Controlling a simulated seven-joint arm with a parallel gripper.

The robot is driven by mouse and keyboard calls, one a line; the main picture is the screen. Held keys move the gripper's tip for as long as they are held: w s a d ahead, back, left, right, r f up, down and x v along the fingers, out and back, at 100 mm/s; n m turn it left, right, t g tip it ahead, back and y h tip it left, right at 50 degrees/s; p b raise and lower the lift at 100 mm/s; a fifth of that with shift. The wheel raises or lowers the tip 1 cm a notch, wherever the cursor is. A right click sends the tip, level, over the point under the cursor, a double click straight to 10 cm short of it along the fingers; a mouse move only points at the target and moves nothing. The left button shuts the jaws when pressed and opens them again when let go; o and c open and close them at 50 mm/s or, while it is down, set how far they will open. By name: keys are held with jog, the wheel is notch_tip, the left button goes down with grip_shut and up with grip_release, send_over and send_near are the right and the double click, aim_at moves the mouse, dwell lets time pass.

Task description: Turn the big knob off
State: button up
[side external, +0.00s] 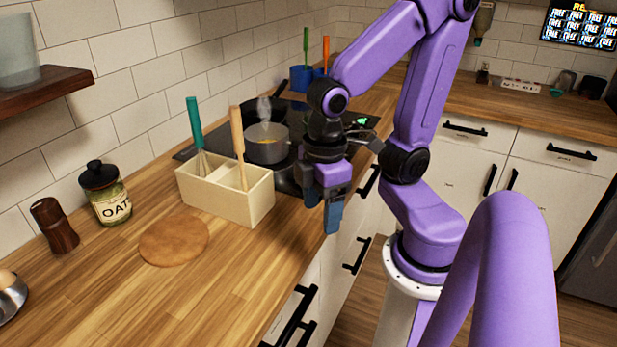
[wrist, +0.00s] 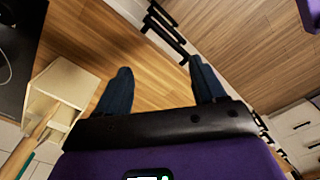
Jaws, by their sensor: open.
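No big knob can be made out in either view. The black cooktop (side external: 187,152) is set in the wooden counter, with a steaming metal pot (side external: 266,151) on it; my gripper and arm hide its right part. My gripper (side external: 321,208) points down at the counter's front edge, near the cooktop's near corner. Its two blue fingers are apart with nothing between them. In the wrist view my gripper (wrist: 160,70) is open above the counter edge, and a dark corner that looks like the cooktop (wrist: 18,55) shows at the upper left.
A cream utensil box (side external: 223,199) with a whisk and a wooden-handled tool stands left of my gripper. A round board (side external: 174,241), an oat jar (side external: 106,192) and a brown mill (side external: 54,225) are farther left. Black drawer handles (side external: 356,257) stick out below the counter edge.

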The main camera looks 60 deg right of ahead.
jog(key=w+d+r+m, duration=0.1)
jog(key=w+d+m, duration=0.3)
jog(key=w+m, duration=0.3)
jog(key=w+d+r+m, duration=0.2)
jog(key=w+d+m, duration=0.35)
jog(key=w, duration=0.25)
jog(key=s+d+r+m, duration=0.1)
jog(key=d+m, duration=1.2)
jog(key=d, duration=0.1)
notch_tip(320, 180, down, 16)
jog(key=shift+f, duration=0.25)
jog(key=c, duration=1.1)
jog(key=shift+o, duration=0.2)
jog(key=shift+n, duration=1.45)
